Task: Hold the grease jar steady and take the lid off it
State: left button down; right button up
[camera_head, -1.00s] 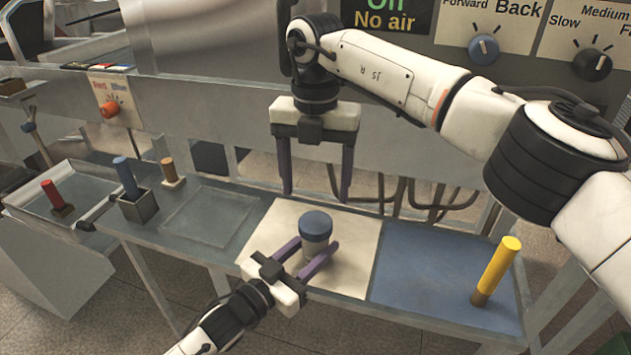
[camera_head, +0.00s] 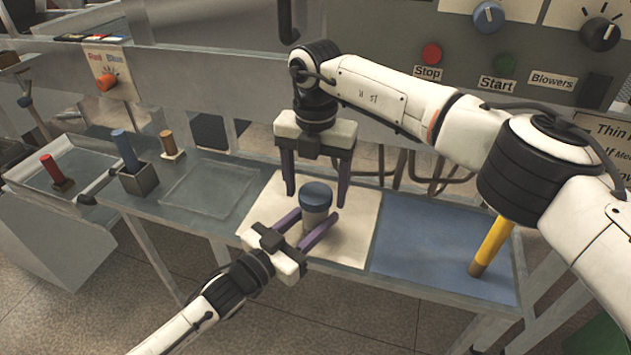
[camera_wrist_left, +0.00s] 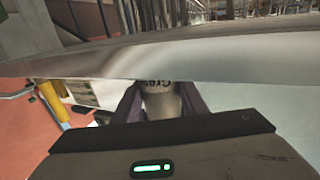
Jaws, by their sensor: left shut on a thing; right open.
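The grease jar (camera_head: 313,224) stands upright on a cream mat (camera_head: 357,215) at the middle of the bench. Its blue-grey lid (camera_head: 317,193) is on top. My left gripper (camera_head: 316,217) is shut on the jar body from the near side, with a purple finger along each side. In the left wrist view the jar (camera_wrist_left: 162,103) shows between the fingers with part of its dark lettering. My right gripper (camera_head: 316,198) is open and points down from above, its fingertips spread left and right around lid height. I cannot tell whether they touch the lid.
A blue mat (camera_head: 420,245) lies right of the cream mat, with a yellow cylinder (camera_head: 493,246) partly hidden by my right arm. At left stand a blue cylinder in a holder (camera_head: 138,182), a brown peg (camera_head: 167,142) and a red peg (camera_head: 51,169). A machine panel rises behind.

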jog(key=shift+c, duration=0.3)
jog(key=c, duration=1.1)
jog(key=n, duration=0.4)
jog(key=shift+n, duration=0.3)
jog(key=n, duration=0.6)
jog(key=shift+n, duration=0.3)
jog(key=n, duration=1)
jog(key=shift+r+n, duration=0.1)
jog(key=shift+n, duration=0.2)
jog(key=shift+r, duration=0.2)
jog(key=shift+r, duration=0.9)
